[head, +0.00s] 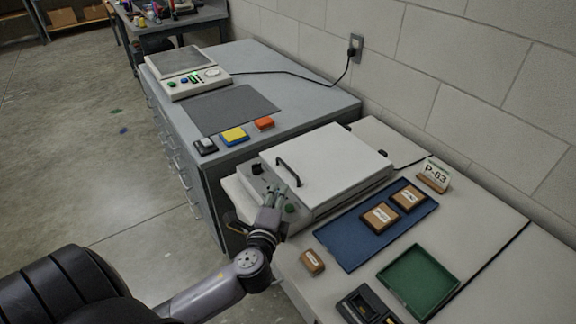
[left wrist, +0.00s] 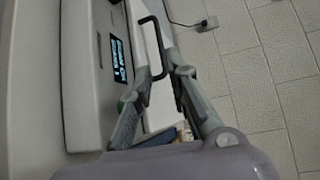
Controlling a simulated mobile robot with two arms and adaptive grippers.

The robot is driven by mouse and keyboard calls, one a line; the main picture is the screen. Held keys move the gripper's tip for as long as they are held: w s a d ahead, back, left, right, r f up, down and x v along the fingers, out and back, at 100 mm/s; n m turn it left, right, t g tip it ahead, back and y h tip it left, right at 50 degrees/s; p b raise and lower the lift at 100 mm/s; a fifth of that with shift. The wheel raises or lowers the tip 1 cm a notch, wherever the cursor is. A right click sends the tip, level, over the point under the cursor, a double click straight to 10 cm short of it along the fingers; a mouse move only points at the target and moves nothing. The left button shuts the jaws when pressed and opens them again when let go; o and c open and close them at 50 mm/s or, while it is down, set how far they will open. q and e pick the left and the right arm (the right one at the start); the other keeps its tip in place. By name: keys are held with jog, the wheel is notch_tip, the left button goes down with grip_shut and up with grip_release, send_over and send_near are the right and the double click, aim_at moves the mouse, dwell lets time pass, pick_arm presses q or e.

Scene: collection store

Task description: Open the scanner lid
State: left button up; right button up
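The scanner is a light box on the counter with a closed white lid (head: 335,160) and a black bar handle (head: 288,172) on the lid's left part. A grey front panel (head: 257,184) carries dark knobs and a green button (head: 291,208). My left gripper (head: 279,190) is over this panel, close to the handle's near end. In the left wrist view the handle (left wrist: 152,40) shows just beyond and partly between the spread fingertips (left wrist: 158,66); I cannot tell whether they touch it. The left gripper is open. My right gripper is not in view.
A blue tray (head: 352,238) with wooden blocks, a green tray (head: 418,281), a small wooden block (head: 312,262) and a P-63 sign (head: 434,176) are right of the scanner. A grey cabinet (head: 300,90) with another device (head: 187,75) stands behind. A block wall runs along the right.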

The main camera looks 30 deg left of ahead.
aim_at(287, 167)
pick_arm(q)
jog(key=x, duration=1.3)
jog(key=shift+s+p, duration=0.1)
jog(key=shift+p, duration=0.3)
jog(key=shift+c, duration=0.2)
grip_shut()
